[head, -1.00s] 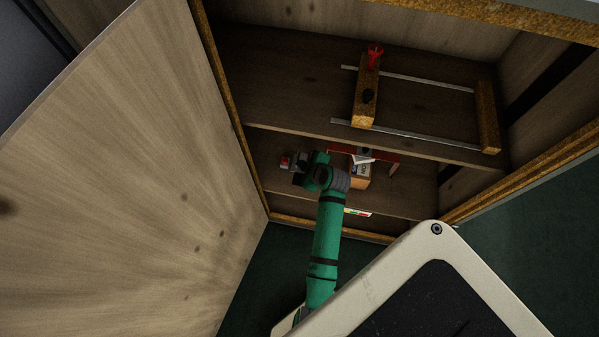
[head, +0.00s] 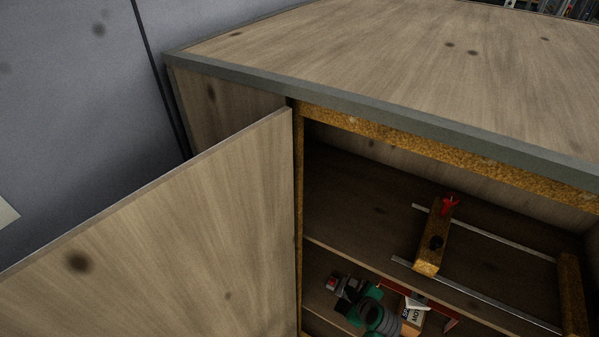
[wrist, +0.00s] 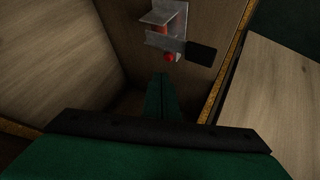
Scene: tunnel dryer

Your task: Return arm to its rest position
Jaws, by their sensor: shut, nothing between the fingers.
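My gripper (wrist: 161,88) shows in the wrist view as two green fingers pressed together, with nothing between them. Its tips point toward a metal device with a red knob (wrist: 169,57) and a black handle (wrist: 201,53), and look apart from it. In the head view my green and black arm reaches into the lower compartment of the open wooden cabinet (head: 222,91). The gripper's fingers cannot be made out there. A small grey and red item (head: 332,284) sits just left of my arm's end.
The open cabinet door (head: 180,220) fills the left. A bar clamp (head: 432,240) with wooden jaws lies on the upper shelf. A box with printed letters (head: 413,318) and a red item (head: 449,325) are right of my arm. Shelf edges and side walls enclose the arm closely.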

